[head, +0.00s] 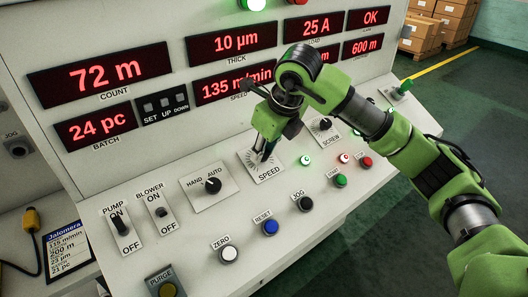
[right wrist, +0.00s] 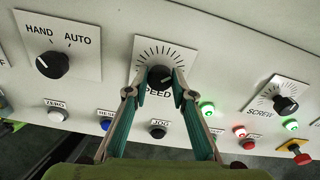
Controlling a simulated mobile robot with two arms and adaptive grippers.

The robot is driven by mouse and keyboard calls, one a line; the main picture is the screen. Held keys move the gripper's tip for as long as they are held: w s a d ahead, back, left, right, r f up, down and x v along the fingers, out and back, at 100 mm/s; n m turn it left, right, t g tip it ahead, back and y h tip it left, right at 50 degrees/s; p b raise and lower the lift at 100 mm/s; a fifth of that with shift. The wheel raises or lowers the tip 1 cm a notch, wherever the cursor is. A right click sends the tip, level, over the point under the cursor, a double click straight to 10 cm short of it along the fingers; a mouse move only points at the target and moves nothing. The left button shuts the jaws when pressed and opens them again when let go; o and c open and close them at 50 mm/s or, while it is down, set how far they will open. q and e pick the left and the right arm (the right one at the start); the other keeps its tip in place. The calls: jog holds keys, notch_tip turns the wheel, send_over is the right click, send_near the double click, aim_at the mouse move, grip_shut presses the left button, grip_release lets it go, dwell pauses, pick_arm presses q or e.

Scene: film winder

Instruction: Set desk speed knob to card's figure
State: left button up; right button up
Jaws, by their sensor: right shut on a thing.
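The SPEED knob is black and sits on a white scale plate (head: 256,168) in the middle of the sloping desk. In the right wrist view the knob (right wrist: 159,77) is between my fingertips. My right gripper (head: 264,152) is shut on it and hides most of it in the head view; its pointer is hard to read. The red SPEED display (head: 236,84) reads 135 m/min. The card (head: 69,247) at the lower left is headed Jalomera; its first line looks like 115 m/min, in small print. My left gripper is not in view.
The HAND/AUTO switch (head: 213,185) is left of the SPEED plate, the SCREW knob (head: 325,124) right of it. Below are the RESET (head: 270,227) and JOG (head: 305,203) buttons. PUMP (head: 120,224) and BLOWER switches are farther left. Cartons (head: 455,18) stand at the back right.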

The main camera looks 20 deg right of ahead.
jog(key=n+b, duration=0.2)
jog(key=shift+f+n, duration=0.15)
jog(key=shift+n, duration=0.15)
jog(key=shift+n+b, duration=0.9)
jog(key=shift+n, duration=0.1)
jog(key=shift+r, duration=0.2)
jog(key=o, duration=1.1)
jog(key=v, duration=1.2)
jog(key=shift+a, duration=0.15)
